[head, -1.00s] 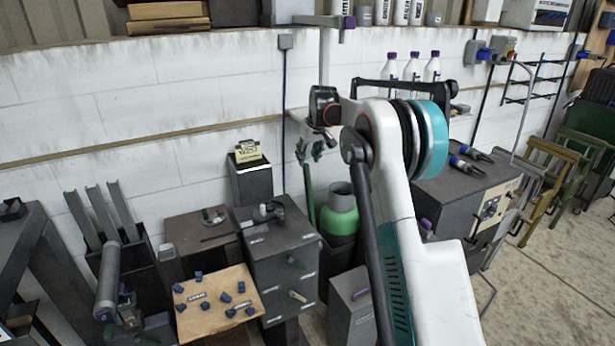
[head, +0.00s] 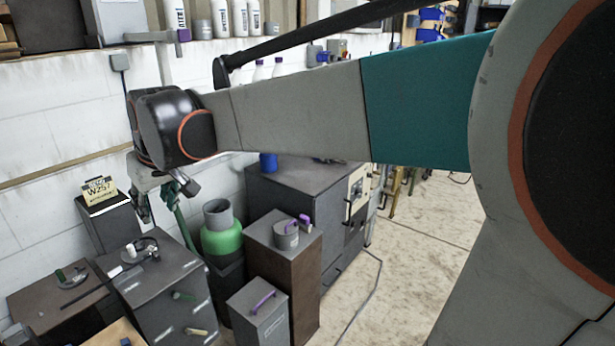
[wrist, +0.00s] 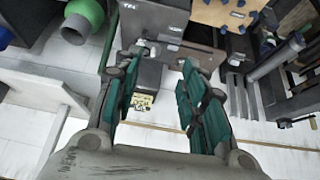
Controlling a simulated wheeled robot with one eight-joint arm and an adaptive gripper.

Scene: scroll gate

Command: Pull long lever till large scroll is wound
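My gripper (wrist: 160,64) is open, with nothing between its teal-padded fingers.
A yellow sign (head: 100,188) stands on a black box near the white wall. A green gas bottle (head: 220,235), a brown pedestal (head: 285,260) and a grey box with a purple handle (head: 258,312) stand right of the cabinet. Open floor (head: 430,235) lies further right.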

